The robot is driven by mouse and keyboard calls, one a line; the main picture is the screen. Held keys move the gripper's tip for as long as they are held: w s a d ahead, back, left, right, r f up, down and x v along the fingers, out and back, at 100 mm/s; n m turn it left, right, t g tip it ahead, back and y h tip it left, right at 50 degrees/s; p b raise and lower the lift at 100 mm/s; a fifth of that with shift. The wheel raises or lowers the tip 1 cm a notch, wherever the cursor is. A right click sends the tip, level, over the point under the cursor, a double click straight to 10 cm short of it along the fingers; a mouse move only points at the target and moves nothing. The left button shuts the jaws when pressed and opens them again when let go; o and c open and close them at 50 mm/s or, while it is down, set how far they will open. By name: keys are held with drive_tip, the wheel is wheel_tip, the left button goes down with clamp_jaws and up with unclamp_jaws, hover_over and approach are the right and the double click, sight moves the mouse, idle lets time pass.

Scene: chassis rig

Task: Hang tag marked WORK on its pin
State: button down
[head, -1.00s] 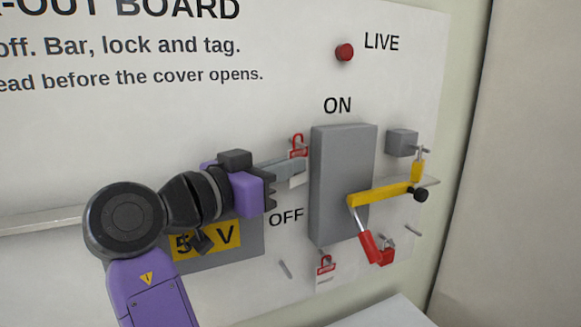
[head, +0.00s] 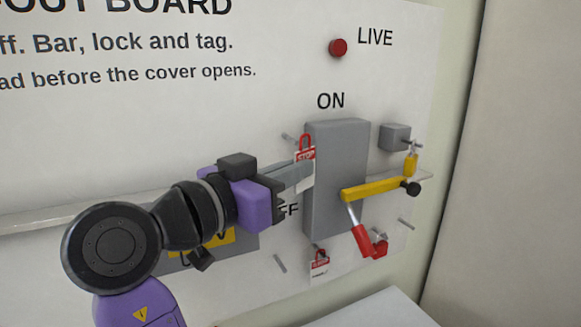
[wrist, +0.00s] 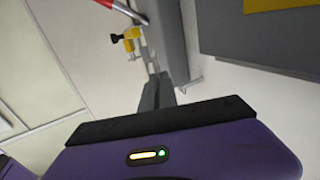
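My gripper (head: 303,174) is in front of the board, left of the grey switch box. Its fingers look closed on a white tag (head: 305,154) with a red loop and red header. I cannot read which word marks it. The tag stands clear of a bare pin (head: 287,136) at its upper left. A second red-and-white tag (head: 320,262) hangs low on the board, below the box. Another bare pin (head: 280,263) is to its left, and one (head: 406,223) is at the right. The wrist view shows the fingers (wrist: 157,92) close together; the tag is hidden there.
The grey switch box (head: 335,180) stands out from the board. A yellow bar (head: 375,189) crosses it, with a red handle (head: 362,240) below and a red padlock (head: 380,245) nearby. A grey block (head: 395,137) and a red LIVE lamp (head: 338,47) are on the right.

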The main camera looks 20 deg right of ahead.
sight(310, 181)
drive_tip(key=shift+s+b, duration=0.3)
drive_tip(key=shift+s, duration=1.75)
drive_tip(key=shift+s, duration=0.1)
drive_tip(key=shift+d, duration=0.1)
